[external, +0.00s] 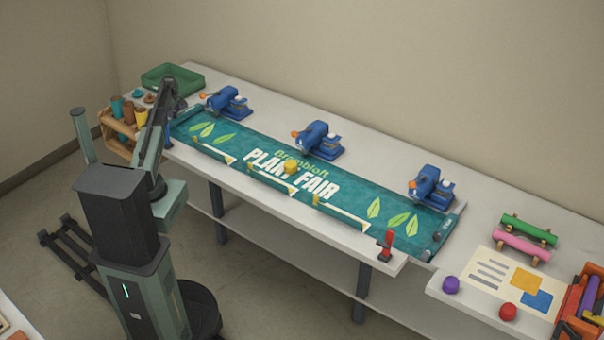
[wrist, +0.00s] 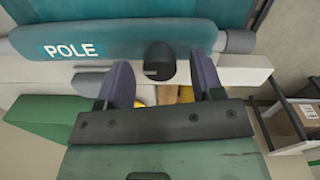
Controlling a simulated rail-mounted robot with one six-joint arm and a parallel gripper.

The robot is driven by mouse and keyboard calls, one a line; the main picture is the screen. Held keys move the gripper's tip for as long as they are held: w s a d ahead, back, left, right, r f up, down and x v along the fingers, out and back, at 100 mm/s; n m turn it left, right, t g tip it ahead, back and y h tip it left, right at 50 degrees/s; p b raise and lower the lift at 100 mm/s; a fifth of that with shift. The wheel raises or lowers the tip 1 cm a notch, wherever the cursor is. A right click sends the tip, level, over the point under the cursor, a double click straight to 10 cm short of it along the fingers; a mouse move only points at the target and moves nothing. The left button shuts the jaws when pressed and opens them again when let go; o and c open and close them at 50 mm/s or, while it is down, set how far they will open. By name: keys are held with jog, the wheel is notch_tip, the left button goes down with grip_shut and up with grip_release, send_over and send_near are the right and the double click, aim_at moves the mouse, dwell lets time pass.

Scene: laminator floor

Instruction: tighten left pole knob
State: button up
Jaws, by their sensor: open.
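In the wrist view a teal pole sleeve (wrist: 95,40) marked POLE runs across the top. A dark rounded knob (wrist: 159,56) sits at its lower edge, left of the grey pole end (wrist: 238,41). My gripper (wrist: 160,72) is open, with one finger on each side of the knob; I see a gap on both sides and cannot tell the depth. In the external view my arm reaches the left end of the teal Plant Fair banner (external: 225,147); the left knob and my fingertips are not clear there.
Blue clamp-like machines (external: 318,139) stand along the banner's back edge. A green tray (external: 172,78) and a wooden rack with spools (external: 118,125) are near my arm. A red clamp (external: 386,245) stands at the front edge.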

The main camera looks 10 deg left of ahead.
jog(key=shift+f, duration=0.3)
jog(key=c, duration=0.9)
jog(key=shift+m, duration=0.3)
jog(key=m, duration=0.3)
jog(key=shift+m, duration=0.3)
jog(key=m, duration=0.4)
jog(key=shift+a, duration=0.1)
jog(key=m, duration=0.9)
jog(key=shift+m, duration=0.3)
jog(key=shift+g, duration=0.3)
